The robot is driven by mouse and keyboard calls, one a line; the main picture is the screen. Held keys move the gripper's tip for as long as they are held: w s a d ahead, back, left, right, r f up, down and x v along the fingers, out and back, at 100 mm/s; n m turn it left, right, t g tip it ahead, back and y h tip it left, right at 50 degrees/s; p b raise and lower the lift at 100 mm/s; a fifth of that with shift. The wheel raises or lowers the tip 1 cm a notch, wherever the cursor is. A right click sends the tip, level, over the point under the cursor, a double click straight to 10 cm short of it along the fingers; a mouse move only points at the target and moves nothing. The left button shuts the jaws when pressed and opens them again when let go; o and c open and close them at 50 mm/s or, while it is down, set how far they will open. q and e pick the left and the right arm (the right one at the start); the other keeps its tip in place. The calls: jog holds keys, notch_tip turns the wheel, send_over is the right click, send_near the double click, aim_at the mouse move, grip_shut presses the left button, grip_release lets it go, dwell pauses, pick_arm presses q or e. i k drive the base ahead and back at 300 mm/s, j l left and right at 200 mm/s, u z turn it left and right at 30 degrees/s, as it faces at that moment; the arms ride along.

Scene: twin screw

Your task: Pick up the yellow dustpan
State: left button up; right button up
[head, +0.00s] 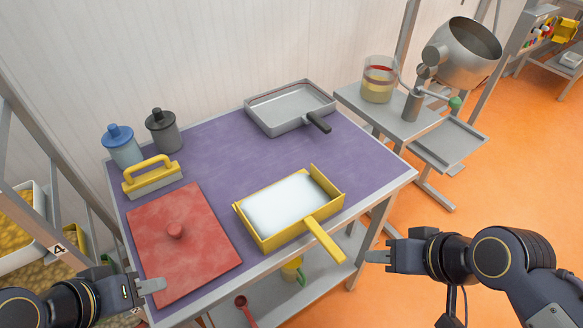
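The yellow dustpan (327,243) sits on the purple table top near its front edge, right of the red lid. It is a shallow yellow-walled pan holding a white mass, and its yellow handle juts out over the table's front edge toward the lower right. My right gripper (377,256) is in the air beyond the table's front edge, a little right of the handle end and apart from it. My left gripper (150,285) is at the lower left, by the near left corner of the red lid. Neither gripper visibly holds anything; their finger gaps are not clear.
A red lid with a knob (205,255), yellow-handled brush (152,178), blue-topped jar (124,150), dark jar (162,132) and grey pan (290,112) stand on the purple table (225,150). A metal drum (470,60) stands at back right. The purple area around the dustpan's right is clear.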

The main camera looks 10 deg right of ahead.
aim_at(274, 215)
jog(key=k+u, duration=0.35)
jog(key=k+l+u, duration=0.1)
jog(key=u, duration=0.25)
